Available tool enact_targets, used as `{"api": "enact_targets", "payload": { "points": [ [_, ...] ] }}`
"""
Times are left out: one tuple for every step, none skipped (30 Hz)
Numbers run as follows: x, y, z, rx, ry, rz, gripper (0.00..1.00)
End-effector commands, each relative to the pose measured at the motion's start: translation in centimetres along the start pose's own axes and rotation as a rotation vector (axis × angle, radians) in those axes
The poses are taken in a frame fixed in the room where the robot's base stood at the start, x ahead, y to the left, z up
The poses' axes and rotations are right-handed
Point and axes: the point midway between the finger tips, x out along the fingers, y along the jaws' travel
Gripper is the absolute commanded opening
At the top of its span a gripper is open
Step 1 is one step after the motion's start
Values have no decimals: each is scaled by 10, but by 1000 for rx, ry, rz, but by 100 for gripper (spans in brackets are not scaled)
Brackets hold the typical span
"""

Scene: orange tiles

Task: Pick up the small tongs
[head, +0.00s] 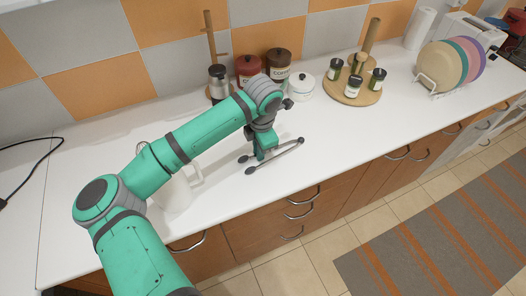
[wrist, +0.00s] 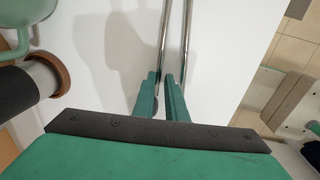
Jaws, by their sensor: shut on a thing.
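The small tongs (head: 284,152) are slim and metallic with dark tips. They lie near the front edge of the white counter, tips to the left and joined end to the right. My gripper (head: 262,154) points down over them, near the tip end. In the wrist view the two shiny arms of the tongs (wrist: 186,35) run up from my gripper (wrist: 161,78). Its green fingers are close together, shut on the tongs, with one arm passing between them. The exact contact is partly hidden by the fingers. I cannot tell whether the tongs are clear of the counter.
A white pitcher (head: 175,190) holding a whisk stands left of my gripper, partly behind my arm. Canisters (head: 248,69) and a white pot (head: 301,87) stand behind. A round board (head: 345,98) with jars and a plate rack (head: 425,84) stand right. The right-front counter is clear.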

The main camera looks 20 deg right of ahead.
Motion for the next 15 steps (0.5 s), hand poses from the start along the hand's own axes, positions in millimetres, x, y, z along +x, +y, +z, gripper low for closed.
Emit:
{"api": "enact_targets", "payload": {
  "points": [
    [-3, 1, 0, 0, 0, 2, 0],
    [-5, 1, 0, 0, 0, 3, 0],
    [-8, 2, 0, 0, 0, 4, 0],
    [-12, 2, 0, 0, 0, 4, 0],
    [-15, 2, 0, 0, 0, 3, 0],
    [-21, 4, 0, 0, 0, 5, 0],
    [-26, 5, 0, 1, 1, 6, 0],
    [-32, 5, 0, 1, 0, 5, 0],
    [-41, -2, 0, 4, -1, 6, 0],
    [-47, -7, 0, 5, 0, 5, 0],
    [-54, -12, -1, 5, 1, 6, 0],
    [-64, -18, -1, 5, 0, 6, 0],
    [-72, -23, -1, 5, 0, 6, 0],
    [-79, -28, -1, 5, 0, 6, 0],
    [-89, -34, -1, 4, 0, 6, 0]
  ]
}}
